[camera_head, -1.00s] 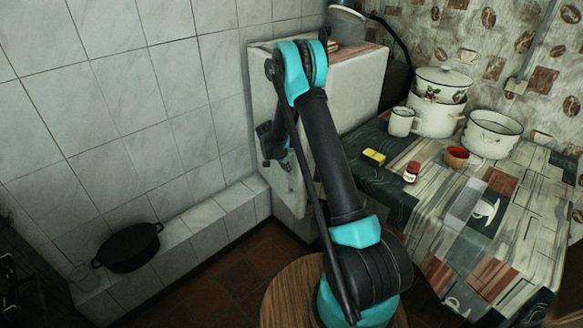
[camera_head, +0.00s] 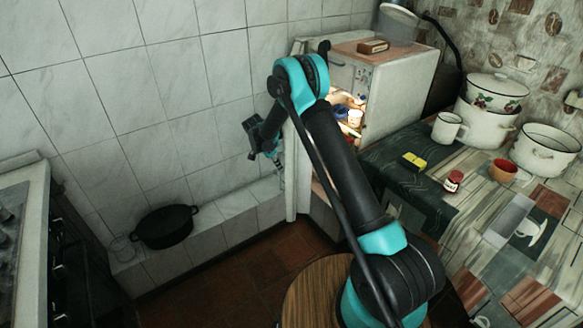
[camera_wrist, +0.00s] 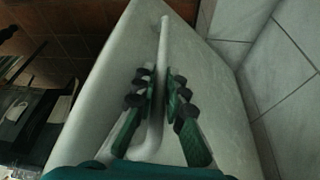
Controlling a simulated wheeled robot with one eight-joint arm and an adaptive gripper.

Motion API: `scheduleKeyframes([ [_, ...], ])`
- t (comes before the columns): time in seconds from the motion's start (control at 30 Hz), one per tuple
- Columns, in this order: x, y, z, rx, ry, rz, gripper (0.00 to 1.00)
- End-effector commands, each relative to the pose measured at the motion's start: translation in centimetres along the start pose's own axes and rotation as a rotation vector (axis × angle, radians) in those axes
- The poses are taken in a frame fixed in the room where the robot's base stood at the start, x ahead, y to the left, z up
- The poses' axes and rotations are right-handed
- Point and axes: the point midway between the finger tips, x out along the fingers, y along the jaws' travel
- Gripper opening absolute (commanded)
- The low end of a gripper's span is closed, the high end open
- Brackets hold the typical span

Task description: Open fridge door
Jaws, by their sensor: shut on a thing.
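The white fridge (camera_head: 402,95) stands in the back corner, and its lit inside shows behind my arm in the head view. Its door (camera_head: 291,178) is swung partly open towards the left wall and is seen nearly edge-on. In the wrist view the pale door front (camera_wrist: 205,70) fills the middle, with a long bar handle (camera_wrist: 160,60) on it. My gripper (camera_wrist: 162,100) has its green fingers on both sides of the handle and is shut on it. In the head view my gripper (camera_head: 277,168) is at the door's outer side, small and partly dark.
A black pot (camera_head: 166,228) and a glass jar (camera_head: 122,248) sit on the tiled ledge by the left wall. A stove (camera_head: 30,240) is at the left edge. The table (camera_head: 455,215) on the right bears enamel pots. A round stool (camera_head: 315,290) stands in front.

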Motion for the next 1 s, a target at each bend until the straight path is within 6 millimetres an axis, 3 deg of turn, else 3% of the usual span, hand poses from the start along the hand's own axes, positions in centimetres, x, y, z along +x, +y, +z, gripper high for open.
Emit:
scheduleKeyframes([
  [0.5,-2.6,-6.9,6.4,0.001,0.002,-0.003,0.00],
  [1.0,-3.6,-10.4,8.7,0.003,0.003,-0.002,0.00],
])
